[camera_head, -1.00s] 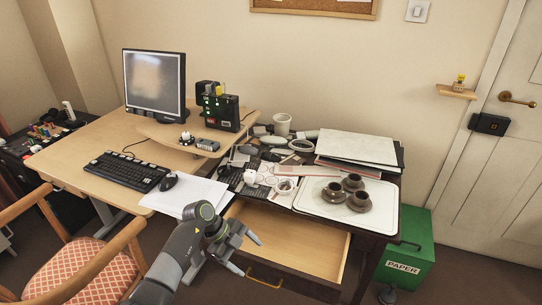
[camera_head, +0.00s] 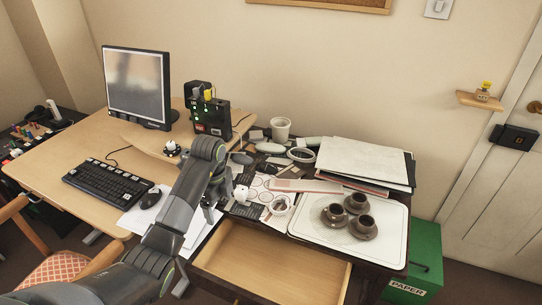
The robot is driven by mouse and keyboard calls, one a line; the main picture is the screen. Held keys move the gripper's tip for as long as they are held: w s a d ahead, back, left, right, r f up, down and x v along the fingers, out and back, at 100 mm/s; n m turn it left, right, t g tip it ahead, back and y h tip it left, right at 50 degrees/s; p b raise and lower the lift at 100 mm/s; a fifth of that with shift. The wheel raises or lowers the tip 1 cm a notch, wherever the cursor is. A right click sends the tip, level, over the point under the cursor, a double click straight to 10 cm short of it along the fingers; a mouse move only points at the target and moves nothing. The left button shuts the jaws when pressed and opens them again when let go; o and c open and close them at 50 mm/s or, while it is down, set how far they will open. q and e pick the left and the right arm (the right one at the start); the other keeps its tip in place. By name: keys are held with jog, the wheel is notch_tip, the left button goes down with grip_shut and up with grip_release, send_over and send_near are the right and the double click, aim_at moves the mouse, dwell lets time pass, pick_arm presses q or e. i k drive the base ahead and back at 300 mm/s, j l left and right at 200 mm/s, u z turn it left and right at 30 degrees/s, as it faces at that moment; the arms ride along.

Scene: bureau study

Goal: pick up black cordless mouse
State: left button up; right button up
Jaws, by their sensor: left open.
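The black cordless mouse (camera_head: 151,198) lies on the desk at the right end of the black keyboard (camera_head: 107,182), by the edge of some white paper (camera_head: 137,219). My left arm reaches in from the lower left and passes just right of the mouse. My left gripper (camera_head: 208,212) hangs down from its bent wrist, to the right of the mouse and apart from it. It is open and I see nothing in it. The arm hides part of the paper and the desk. My right gripper is not in view.
A monitor (camera_head: 137,85) stands on the raised shelf behind the keyboard. An open, empty drawer (camera_head: 270,262) juts out below. A white tray (camera_head: 390,246) with brown cups lies to the right. Clutter covers the middle of the dark desk; a chair (camera_head: 55,272) is at the lower left.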

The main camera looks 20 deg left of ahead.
aim_at(265, 168)
jog(key=i, duration=1.35)
